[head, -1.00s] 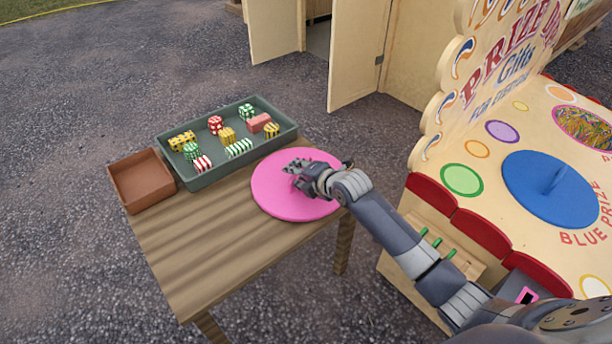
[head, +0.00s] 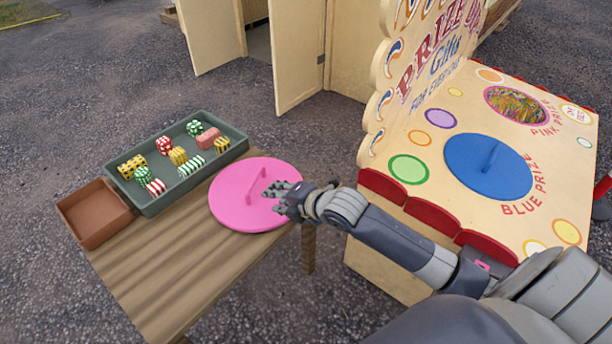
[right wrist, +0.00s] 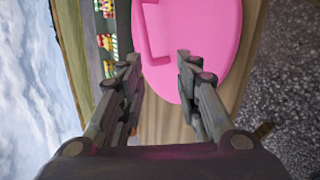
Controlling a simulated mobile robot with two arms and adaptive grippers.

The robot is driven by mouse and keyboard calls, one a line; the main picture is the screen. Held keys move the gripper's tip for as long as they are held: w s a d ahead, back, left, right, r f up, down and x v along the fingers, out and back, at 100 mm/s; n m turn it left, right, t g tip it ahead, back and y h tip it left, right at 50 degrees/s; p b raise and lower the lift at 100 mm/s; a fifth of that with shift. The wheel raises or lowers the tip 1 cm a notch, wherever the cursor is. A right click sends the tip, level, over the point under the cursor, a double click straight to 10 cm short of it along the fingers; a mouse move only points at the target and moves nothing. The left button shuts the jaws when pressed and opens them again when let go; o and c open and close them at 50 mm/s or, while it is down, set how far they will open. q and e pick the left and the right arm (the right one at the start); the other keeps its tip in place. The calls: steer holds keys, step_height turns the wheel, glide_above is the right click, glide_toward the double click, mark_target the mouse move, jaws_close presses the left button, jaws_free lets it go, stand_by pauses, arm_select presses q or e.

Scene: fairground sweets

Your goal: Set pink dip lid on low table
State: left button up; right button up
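The pink dip lid (head: 236,212) is a flat round disc with an upright bar handle (head: 256,186). It lies flat on the low wooden table (head: 160,270), at the end nearest the prize stall. My right gripper (head: 276,194) is just to the right of the handle, over the lid. In the right wrist view, its two fingers (right wrist: 157,64) are spread with nothing between them. The lid (right wrist: 205,35) and its handle (right wrist: 150,35) show ahead of the fingertips, apart from them. My left gripper is not in view.
A green tray (head: 150,208) of striped and dotted sweets and an empty brown box (head: 95,213) stand along the table's back edge. The prize stall (head: 400,228) stands to the right, with a blue lid (head: 480,178) and an open pink-prize hole (head: 517,105). The table's front is clear.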

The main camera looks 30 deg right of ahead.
steer(key=s+a+f+m+g+h, duration=0.1)
steer(key=s+f+m+g, duration=0.3)
steer(key=s+f+m, duration=0.6)
steer(key=s+a+f+m+g+h, duration=0.1)
steer(key=s+f+m+g, duration=0.3)
steer(key=s+f+m, duration=0.6)
steer(key=s+f, duration=0.1)
steer(key=s, duration=0.6)
steer(key=shift+s+a+f+m+h, duration=0.2)
steer(key=shift+s+f+m+h, duration=0.1)
steer(key=shift+f+h, duration=0.1)
arm_select(q)
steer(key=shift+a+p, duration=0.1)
steer(key=shift+p, duration=0.2)
